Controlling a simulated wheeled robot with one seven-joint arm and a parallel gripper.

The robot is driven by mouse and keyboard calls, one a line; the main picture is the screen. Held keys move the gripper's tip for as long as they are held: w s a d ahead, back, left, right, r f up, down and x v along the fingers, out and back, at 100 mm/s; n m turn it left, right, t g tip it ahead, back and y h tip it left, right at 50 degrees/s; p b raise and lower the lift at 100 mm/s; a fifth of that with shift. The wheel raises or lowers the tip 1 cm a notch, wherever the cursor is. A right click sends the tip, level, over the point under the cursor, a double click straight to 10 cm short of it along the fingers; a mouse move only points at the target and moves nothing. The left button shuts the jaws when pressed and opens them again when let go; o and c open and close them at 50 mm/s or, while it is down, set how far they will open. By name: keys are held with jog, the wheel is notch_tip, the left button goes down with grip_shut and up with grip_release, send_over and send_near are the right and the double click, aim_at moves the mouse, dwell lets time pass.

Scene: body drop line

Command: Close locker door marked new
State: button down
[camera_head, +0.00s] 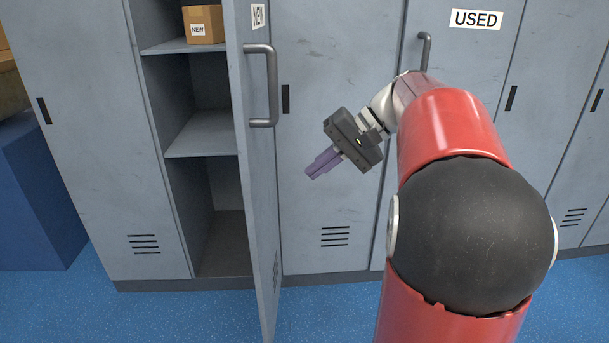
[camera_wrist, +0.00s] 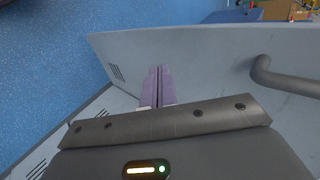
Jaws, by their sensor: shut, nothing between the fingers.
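The locker door marked NEW (camera_head: 257,180) stands wide open, swung out toward me, with its label (camera_head: 258,15) seen at a slant near the top. Its grey bar handle (camera_head: 270,88) is on the face turned to the right. My gripper (camera_head: 312,174) is shut and empty, to the right of the door and below the handle level, pointing down and left toward the door face. In the wrist view the shut purple fingers (camera_wrist: 158,85) point at the door face (camera_wrist: 205,60), with the handle (camera_wrist: 285,80) to the right. Whether the fingertips touch the door I cannot tell.
The open locker's shelves (camera_head: 205,133) show left of the door, with a cardboard box marked NEW (camera_head: 204,25) on the upper one. A locker marked USED (camera_head: 476,19) is shut on the right. Blue floor (camera_head: 190,315) lies clear in front; a blue block (camera_head: 35,200) stands left.

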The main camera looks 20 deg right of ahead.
aim_at(255, 200)
jog(key=x, duration=0.3)
jog(key=a+r+b+x, duration=0.1)
jog(key=x, duration=0.6)
jog(key=shift+w+a+r, duration=0.15)
jog(key=shift+w+a, duration=0.1)
jog(key=shift+w, duration=0.05)
jog(key=shift+w+a+b, duration=0.2)
jog(key=shift+a+b, duration=0.1)
jog(key=shift+a, duration=0.1)
